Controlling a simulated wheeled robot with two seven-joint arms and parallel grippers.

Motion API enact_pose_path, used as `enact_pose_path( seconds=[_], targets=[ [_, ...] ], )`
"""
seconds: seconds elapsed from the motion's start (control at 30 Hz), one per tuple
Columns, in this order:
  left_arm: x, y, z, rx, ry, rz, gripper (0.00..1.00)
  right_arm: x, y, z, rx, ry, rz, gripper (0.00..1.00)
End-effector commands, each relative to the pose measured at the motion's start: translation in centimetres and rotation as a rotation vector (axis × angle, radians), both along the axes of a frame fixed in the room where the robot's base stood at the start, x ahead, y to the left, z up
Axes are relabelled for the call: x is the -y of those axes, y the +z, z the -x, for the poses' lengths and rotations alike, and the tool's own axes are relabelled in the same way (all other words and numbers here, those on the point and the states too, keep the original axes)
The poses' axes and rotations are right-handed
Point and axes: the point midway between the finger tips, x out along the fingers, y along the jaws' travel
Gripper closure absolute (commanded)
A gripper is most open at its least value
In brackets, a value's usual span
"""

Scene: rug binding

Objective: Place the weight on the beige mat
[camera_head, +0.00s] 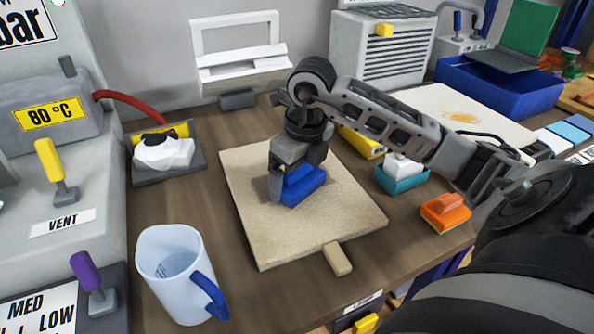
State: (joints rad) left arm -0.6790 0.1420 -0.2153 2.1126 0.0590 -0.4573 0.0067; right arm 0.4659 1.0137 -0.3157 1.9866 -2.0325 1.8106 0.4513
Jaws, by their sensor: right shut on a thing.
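The beige mat (252,225) lies flat on the brown worktop in the middle of the view, with a small tan tab (337,258) at its front edge. My right gripper (290,185) points down over the middle of the mat. It is shut on a blue block (305,189), which I take to be the weight. The block is at or just above the mat surface; I cannot tell if it touches. The gripper hides part of the block. My left gripper is not in view.
A pale mug (168,265) with a blue handle stands at the front left. A white bundle on a dark tray (200,162) is at the left. A teal tray (404,181) and an orange block (446,212) lie right of the mat. A blue bin (490,88) stands at the back right.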

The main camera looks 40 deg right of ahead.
Motion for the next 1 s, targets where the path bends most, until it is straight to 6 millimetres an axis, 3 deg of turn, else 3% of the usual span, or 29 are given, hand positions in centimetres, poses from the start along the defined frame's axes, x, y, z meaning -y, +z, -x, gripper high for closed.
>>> enact_pose_path(
  seconds=[0.03,0.07,0.43,0.8,1.0],
  targets=[
    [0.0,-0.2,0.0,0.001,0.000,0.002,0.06,0.0,0.0,-0.1,0.008,0.000,0.000,0.80],
    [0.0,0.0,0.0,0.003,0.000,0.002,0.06,0.0,-0.1,0.0,0.000,0.000,0.000,0.01],
    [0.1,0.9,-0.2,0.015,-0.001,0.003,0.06,0.0,1.0,0.0,0.003,0.001,0.001,0.00],
    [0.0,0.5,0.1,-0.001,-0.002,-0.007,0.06,0.1,8.5,1.1,0.005,0.001,0.002,0.00],
    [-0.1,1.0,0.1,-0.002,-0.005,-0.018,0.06,0.2,11.4,1.6,0.002,0.000,0.002,0.00]
  ],
)
